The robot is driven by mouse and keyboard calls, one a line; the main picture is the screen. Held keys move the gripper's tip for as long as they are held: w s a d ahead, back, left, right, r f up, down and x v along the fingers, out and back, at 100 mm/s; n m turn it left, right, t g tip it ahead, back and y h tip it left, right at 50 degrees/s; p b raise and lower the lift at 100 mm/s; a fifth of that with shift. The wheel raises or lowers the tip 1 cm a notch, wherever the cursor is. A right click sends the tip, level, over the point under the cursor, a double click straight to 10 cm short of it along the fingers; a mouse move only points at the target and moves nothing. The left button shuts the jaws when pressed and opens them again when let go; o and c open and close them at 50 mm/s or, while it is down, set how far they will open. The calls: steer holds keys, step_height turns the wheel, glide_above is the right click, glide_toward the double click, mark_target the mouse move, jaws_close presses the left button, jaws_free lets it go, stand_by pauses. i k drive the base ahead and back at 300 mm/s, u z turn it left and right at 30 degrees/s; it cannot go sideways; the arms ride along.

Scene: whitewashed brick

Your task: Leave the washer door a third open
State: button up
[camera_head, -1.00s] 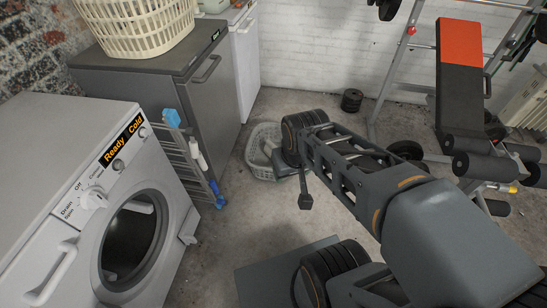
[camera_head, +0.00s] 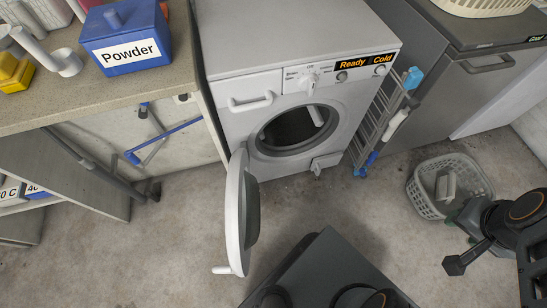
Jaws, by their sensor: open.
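The white washer (camera_head: 290,80) stands against the counter, its round drum opening (camera_head: 292,128) uncovered. Its door (camera_head: 242,212) hangs at the left side of the opening and stands well out from the front, roughly square to it, seen nearly edge-on. A pale handle (camera_head: 222,270) sticks out at the door's lower free edge. My gripper (camera_head: 459,240) is at the right edge of the view, open, over the floor near the basket. It is well to the right of the door and apart from it. Part of my gripper and arm is cut off by the frame.
A laundry basket (camera_head: 448,185) lies on the floor at the right. A folded drying rack (camera_head: 380,125) leans between washer and grey cabinet (camera_head: 480,85). A counter (camera_head: 120,90) with a blue powder box (camera_head: 128,38) is at left. An open cupboard panel (camera_head: 75,170) juts out below it.

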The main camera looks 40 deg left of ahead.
mark_target(239, 207)
steer(key=z, duration=0.5)
steer(key=k, duration=1.1)
steer(key=u, duration=0.95)
steer(key=k, duration=1.05)
steer(key=u, duration=1.7)
steer(key=i, duration=0.5)
